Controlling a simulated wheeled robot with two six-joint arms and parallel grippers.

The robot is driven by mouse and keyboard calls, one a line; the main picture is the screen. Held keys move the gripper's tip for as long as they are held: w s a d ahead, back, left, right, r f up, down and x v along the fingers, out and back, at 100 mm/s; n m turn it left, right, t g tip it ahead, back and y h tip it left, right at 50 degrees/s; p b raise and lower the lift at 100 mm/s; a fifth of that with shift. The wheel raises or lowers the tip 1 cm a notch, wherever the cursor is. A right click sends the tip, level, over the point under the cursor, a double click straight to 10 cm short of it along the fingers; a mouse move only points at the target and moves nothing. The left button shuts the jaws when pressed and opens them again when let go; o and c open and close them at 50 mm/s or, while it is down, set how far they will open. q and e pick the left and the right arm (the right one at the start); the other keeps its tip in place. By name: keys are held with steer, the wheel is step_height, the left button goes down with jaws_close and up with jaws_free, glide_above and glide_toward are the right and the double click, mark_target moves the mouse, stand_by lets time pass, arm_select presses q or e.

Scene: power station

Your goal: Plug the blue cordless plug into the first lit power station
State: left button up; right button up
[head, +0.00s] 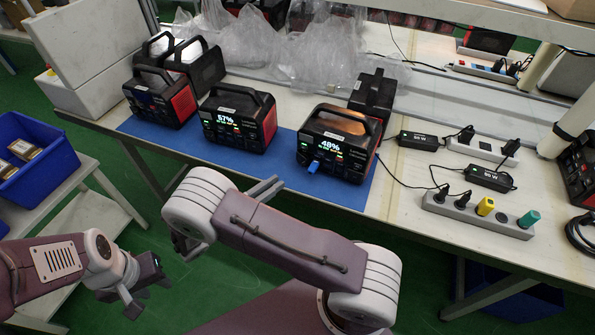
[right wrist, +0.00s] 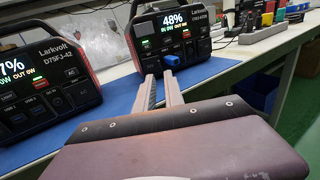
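The blue cordless plug (head: 314,167) sticks out of the front panel of the right lit power station (head: 338,146), whose screen reads 48%. The plug also shows in the right wrist view (right wrist: 171,61), just beyond my fingertips. The middle power station (head: 238,120) is lit and reads 57%. The left front power station (head: 160,97) shows no lit screen. My right gripper (head: 267,188) is in front of the table edge, between the two lit stations. My left gripper (head: 143,292) hangs low at the left, open and empty.
A blue mat (head: 350,195) lies under the stations. More stations stand behind them. A power strip (head: 478,214) with yellow and teal plugs lies at the right, beside black adapters. Clear plastic bags lie at the back. A blue bin (head: 45,180) stands on the left cart.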

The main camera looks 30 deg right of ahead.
mark_target(300, 160)
steer(key=x, duration=0.8)
steer(key=shift+w+d+f, duration=0.1)
steer(key=shift+w+d, duration=0.15)
jaws_close()
stand_by(0.9)
